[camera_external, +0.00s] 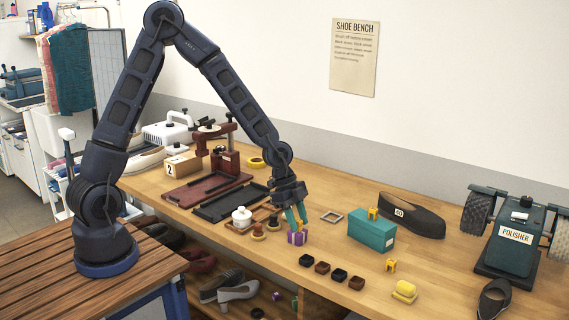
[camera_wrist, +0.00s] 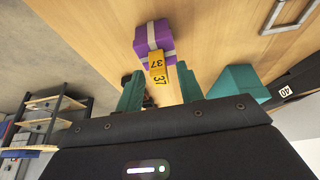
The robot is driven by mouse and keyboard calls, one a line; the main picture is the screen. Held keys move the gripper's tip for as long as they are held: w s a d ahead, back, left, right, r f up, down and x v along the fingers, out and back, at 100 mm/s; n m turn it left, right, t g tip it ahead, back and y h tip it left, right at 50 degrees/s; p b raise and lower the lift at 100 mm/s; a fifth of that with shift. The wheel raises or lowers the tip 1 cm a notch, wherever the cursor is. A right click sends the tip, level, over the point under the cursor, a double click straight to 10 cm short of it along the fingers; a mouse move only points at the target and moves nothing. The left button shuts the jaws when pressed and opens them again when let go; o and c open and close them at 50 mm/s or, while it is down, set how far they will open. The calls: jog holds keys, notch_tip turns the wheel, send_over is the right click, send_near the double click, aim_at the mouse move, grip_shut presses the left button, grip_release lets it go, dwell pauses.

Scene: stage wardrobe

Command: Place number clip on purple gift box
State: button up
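The purple gift box (camera_external: 297,238) with a pale ribbon stands on the bench just below my gripper; it also shows at the top of the wrist view (camera_wrist: 142,39). A yellow number clip (camera_wrist: 157,68) marked 37 is at the near side of the box in the wrist view, overlapping its ribbon, and seems to sit on it. My gripper (camera_external: 297,221) is directly above the box, fingers pointing down. Its teal fingers (camera_wrist: 160,88) are apart, with gaps on both sides of the clip.
A teal box (camera_external: 371,238) with a yellow clip (camera_external: 373,213) on top stands right of the gift box, before a dark shoe (camera_external: 412,214). Another yellow clip (camera_external: 391,265) stands on the bench. Small dark blocks (camera_external: 322,267) and a yellow sponge-like item (camera_external: 404,291) line the front edge.

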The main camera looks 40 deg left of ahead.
jog(key=v, duration=1.2)
jog(key=s+a+r+n+t+y, duration=0.15)
jog(key=a+r+n, duration=0.3)
jog(key=a, duration=0.55)
jog(key=s+a+r+n+t+y, duration=0.1)
jog(key=s+a+r+n+y, duration=0.3)
jog(key=a, duration=0.6)
jog(key=s+a+r+n+t, duration=0.1)
jog(key=s+a+r+n, duration=0.3)
jog(key=s+a, duration=0.3)
jog(key=s+a+r+n+t+h, duration=0.1)
jog(key=s+a+r+n, duration=0.3)
jog(key=s+a, duration=0.3)
jog(key=shift+s+a+r+n, duration=0.25)
jog(key=shift+s+a+n, duration=0.05)
jog(key=shift+a+n, duration=0.45)
